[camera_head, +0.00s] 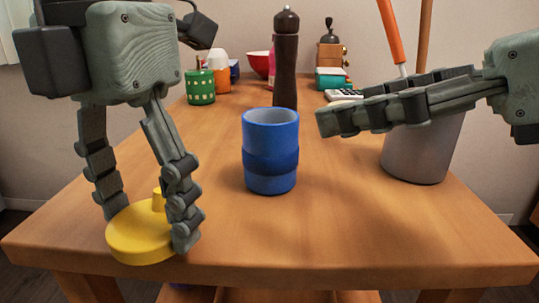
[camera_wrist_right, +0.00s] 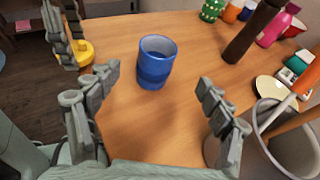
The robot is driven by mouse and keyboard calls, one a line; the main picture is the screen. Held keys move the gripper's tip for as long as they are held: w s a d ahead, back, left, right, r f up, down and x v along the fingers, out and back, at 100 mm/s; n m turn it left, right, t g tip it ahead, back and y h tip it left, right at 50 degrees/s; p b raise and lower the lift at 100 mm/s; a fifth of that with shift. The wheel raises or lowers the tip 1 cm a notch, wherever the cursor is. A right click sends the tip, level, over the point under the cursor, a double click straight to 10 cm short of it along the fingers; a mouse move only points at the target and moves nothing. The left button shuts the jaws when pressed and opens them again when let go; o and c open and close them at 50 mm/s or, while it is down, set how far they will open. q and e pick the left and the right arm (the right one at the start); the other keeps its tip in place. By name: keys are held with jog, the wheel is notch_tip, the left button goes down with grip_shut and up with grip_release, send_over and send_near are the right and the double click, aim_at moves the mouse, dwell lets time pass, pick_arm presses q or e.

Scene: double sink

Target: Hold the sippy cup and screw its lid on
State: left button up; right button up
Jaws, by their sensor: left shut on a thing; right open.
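The blue sippy cup (camera_head: 270,152) stands upright and open-topped in the middle of the wooden table; it also shows in the right wrist view (camera_wrist_right: 156,62). The yellow lid (camera_head: 135,240), with a small spout on top, is at the table's front left. My left gripper (camera_head: 150,228) points down and is shut on the lid, one finger on each side. I cannot tell whether the lid touches the table. My right gripper (camera_head: 330,118) is open and empty, pointing left at the cup from its right side. In the right wrist view the cup stands ahead between the spread fingers, not touched.
A dark pepper mill (camera_head: 286,65) stands behind the cup. A grey bucket (camera_head: 415,155) with an orange-handled tool stands close by my right gripper. A green dotted cup (camera_head: 200,87) and a red bowl (camera_head: 262,64) are further back. The table between lid and cup is clear.

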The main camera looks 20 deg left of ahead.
aim_at(294, 120)
jog(key=x, duration=0.6)
jog(key=shift+a, duration=0.1)
jog(key=shift+f, duration=0.1)
jog(key=x, duration=0.5)
jog(key=shift+s+a, duration=0.1)
jog(key=shift+a, duration=0.05)
jog(key=c, duration=1.4)
notch_tip(294, 120, up, 10)
jog(key=shift+r+p, duration=0.15)
jog(key=shift+p, duration=0.55)
